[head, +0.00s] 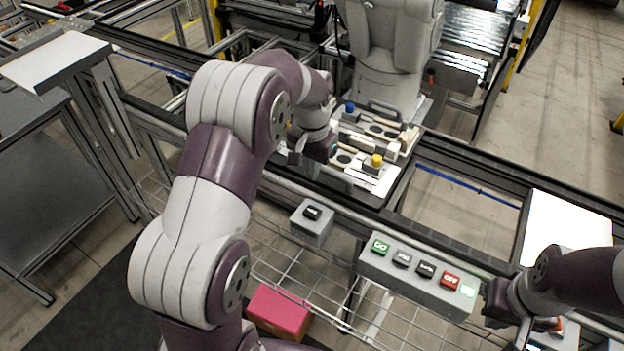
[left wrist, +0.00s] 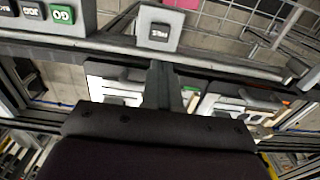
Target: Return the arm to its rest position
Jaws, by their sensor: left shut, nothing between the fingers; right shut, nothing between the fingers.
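My left arm (head: 215,170) rises from the bottom and bends over toward the fixtures. My left gripper (head: 296,156) is at the left side of the pallet fixtures (head: 362,182), partly hidden by its own wrist. In the left wrist view its fingers (left wrist: 163,85) are together and empty, between two light fixture plates and below a grey single-button box (left wrist: 158,30). That box also shows in the head view (head: 312,222). My right gripper (head: 494,302) is shut at the right end of the grey button panel (head: 415,282); I cannot tell if it touches it.
Frame rails run between me and the fixtures, with a wire mesh (head: 290,262) below. A pink box (head: 278,312) sits low under the rail. A grey robot (head: 392,50) stands behind the fixtures. A white panel (head: 565,232) is at right, and a metal table (head: 45,180) at left.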

